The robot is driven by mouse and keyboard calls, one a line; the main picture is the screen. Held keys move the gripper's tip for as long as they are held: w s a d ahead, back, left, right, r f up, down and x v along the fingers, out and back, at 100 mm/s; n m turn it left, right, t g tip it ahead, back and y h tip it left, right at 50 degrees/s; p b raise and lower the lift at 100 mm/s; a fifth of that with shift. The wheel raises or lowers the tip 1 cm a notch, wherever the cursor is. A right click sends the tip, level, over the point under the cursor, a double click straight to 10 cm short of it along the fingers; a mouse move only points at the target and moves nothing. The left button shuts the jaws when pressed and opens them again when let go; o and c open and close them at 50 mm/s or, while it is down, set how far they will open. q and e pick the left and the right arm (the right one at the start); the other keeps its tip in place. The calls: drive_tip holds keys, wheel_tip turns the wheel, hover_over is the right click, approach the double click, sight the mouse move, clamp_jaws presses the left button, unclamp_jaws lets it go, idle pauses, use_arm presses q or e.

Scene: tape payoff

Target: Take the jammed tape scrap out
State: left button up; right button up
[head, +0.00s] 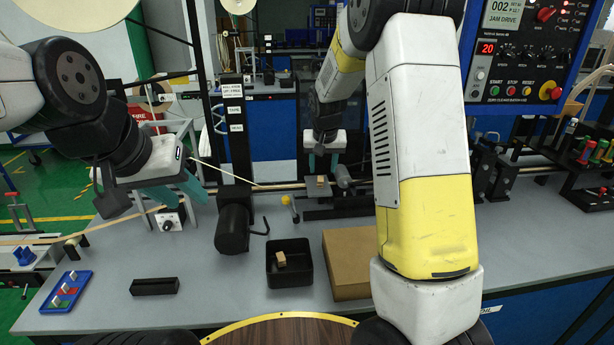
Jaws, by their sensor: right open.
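A small tan piece (319,182), which looks like the tape scrap, sits on the dark guide block (336,207) along the tape path; its exact shape is too small to tell. My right gripper (322,166) is open, with its teal fingers pointing down just above this piece, apart from it as far as I can see. My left gripper (150,195) is open and empty at the left, over the bench near the tape strand, its teal fingers spread wide.
A black tray (303,279) holding a small tan block (280,259) stands at the front middle. A brown box (348,262) is to its right. A black motor (232,229) stands behind the tray. A black bar (154,286) and blue tray (56,304) lie front left.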

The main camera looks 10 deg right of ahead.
sight(320, 180)
drive_tip(key=x, duration=0.6)
drive_tip(key=shift+a+f, duration=0.1)
drive_tip(key=shift+a, duration=0.15)
clamp_jaws()
